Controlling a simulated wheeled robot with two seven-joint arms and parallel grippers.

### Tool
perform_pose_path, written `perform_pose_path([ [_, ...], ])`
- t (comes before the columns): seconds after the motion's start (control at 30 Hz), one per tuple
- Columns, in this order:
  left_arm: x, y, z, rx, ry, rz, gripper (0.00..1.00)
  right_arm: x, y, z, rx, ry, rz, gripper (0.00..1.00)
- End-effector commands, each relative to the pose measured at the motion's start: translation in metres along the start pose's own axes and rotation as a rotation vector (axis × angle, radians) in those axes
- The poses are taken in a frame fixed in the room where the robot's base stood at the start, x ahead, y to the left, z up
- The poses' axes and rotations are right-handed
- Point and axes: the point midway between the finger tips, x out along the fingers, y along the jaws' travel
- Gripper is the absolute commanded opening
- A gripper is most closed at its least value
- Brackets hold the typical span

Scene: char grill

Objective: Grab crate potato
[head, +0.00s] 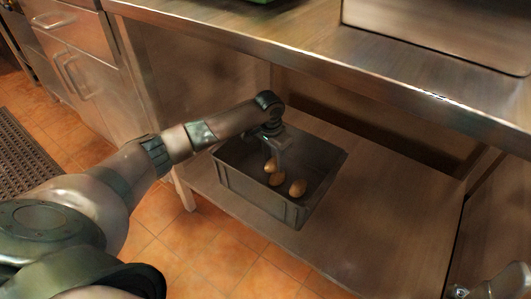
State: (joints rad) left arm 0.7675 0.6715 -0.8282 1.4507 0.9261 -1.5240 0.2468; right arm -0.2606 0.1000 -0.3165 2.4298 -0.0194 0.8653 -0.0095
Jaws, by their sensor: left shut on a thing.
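The grey crate (236,183) stands on the lower shelf under the steel counter. Several brown potatoes are in it, including one at the right (297,188) and one in the middle (277,180). My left gripper (271,158) reaches down into the crate from above. It is shut on the upper potato (270,166), which is still inside the crate, close to the others. The fingertips are small and partly unclear. A metallic part at the bottom right corner looks like my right gripper (492,287); its fingers are not clear.
The steel counter (300,50) overhangs the back of the shelf, close above my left wrist. A metal box (440,30) stands on it. The shelf (385,220) right of the crate is clear. Drawers (70,50) and a dark floor mat (22,155) are at the left.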

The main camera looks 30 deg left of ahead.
Motion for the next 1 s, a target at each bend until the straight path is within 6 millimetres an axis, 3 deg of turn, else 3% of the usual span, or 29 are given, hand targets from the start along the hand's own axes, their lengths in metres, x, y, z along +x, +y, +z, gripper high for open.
perform_pose_path([
  [0.3,-0.013,0.021,0.000,-0.001,0.001,-0.001,0.16,-0.004,-0.002,0.006,0.002,-0.068,0.004,0.62],
  [1.0,-0.013,0.021,0.000,-0.001,0.000,-0.001,0.16,-0.004,-0.002,0.006,0.003,-0.069,0.004,0.62],
])
